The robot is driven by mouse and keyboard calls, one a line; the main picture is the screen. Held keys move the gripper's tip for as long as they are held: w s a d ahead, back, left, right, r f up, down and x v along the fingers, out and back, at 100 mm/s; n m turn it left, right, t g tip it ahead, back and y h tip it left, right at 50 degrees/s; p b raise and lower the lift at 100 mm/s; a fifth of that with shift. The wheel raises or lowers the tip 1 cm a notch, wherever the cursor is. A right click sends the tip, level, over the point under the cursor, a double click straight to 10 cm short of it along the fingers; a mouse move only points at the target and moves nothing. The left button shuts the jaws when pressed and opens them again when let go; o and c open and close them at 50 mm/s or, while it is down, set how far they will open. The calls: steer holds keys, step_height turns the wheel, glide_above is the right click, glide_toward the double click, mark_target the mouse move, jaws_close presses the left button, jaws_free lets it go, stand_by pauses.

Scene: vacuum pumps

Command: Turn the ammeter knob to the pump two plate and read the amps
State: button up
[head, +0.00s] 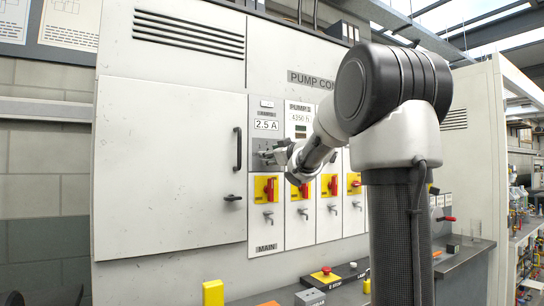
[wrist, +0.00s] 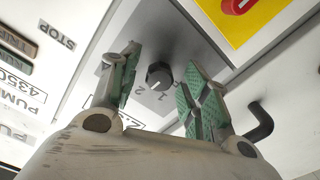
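The ammeter knob (wrist: 158,76) is small, round and dark, with a pale pointer line towards the lower side of the wrist view. It sits on a grey plate (wrist: 190,50) with small marks; a "2" is at its lower left, the others too small to read surely. The pointer's exact mark is unclear. My gripper (head: 274,153) is in front of the panel in the head view and covers the knob there. In the wrist view its green-padded fingers are open on either side of the knob, with gaps showing. The ammeter display (head: 266,125) reads 2.5 A.
A black hooked handle (wrist: 262,122) is close to the right finger. A yellow plate with a red switch (wrist: 238,8) is above it. In the head view, several red-on-yellow switches (head: 298,189) line the panel below my gripper. A closed cabinet door (head: 170,160) is to the left.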

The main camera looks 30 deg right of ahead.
steer(key=shift+s, duration=0.15)
steer(key=shift+s, duration=0.85)
steer(key=s, duration=0.6)
stand_by(0.4)
steer(key=shift+d, duration=0.1)
steer(key=shift+c, duration=0.2)
